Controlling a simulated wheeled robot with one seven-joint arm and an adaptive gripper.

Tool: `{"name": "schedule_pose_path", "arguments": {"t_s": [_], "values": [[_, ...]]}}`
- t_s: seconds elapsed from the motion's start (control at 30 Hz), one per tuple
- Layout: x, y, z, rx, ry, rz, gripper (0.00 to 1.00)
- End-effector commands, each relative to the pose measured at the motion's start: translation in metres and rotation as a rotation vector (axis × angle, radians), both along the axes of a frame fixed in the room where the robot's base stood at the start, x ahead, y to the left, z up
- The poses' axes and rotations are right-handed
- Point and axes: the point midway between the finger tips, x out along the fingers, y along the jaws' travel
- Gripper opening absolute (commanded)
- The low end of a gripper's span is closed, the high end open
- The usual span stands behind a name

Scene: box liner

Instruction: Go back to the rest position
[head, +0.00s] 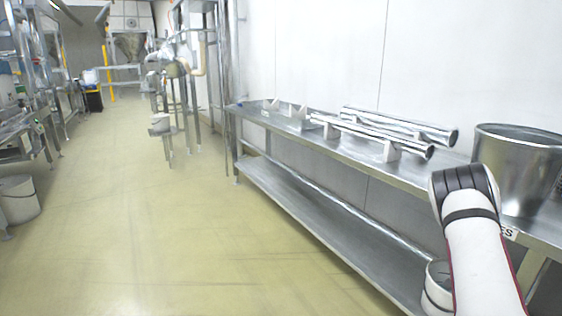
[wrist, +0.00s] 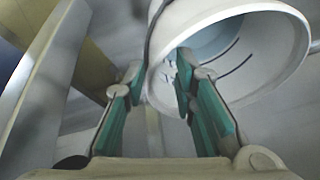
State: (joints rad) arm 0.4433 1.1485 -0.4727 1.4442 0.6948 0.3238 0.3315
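In the wrist view, my gripper (wrist: 160,72) has its two green-padded fingers apart, with a clear gap between the tips. I see nothing clamped between them. A white round, hollow-looking body (wrist: 285,40) with dark lines on it lies behind the right finger. Its left edge shows between the two fingertips in the picture; whether it touches them I cannot tell. My white arm shows at the right of the head view, in front of the metal bench. My gripper is hidden in the head view.
The long steel bench (head: 262,167) runs along the right wall. On it lie two shiny metal tubes (head: 400,126) on white supports, and a large metal pot (head: 515,165) stands close behind my arm. A white bucket (head: 18,200) stands at far left.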

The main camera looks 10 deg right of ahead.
Motion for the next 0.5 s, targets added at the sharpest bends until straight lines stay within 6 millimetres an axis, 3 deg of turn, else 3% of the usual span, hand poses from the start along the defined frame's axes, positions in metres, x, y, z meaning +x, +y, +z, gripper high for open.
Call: {"name": "schedule_pose_path", "arguments": {"t_s": [0.5], "values": [[0.014, 0.041, 0.051, 0.064, -0.029, 0.029, 0.25]]}}
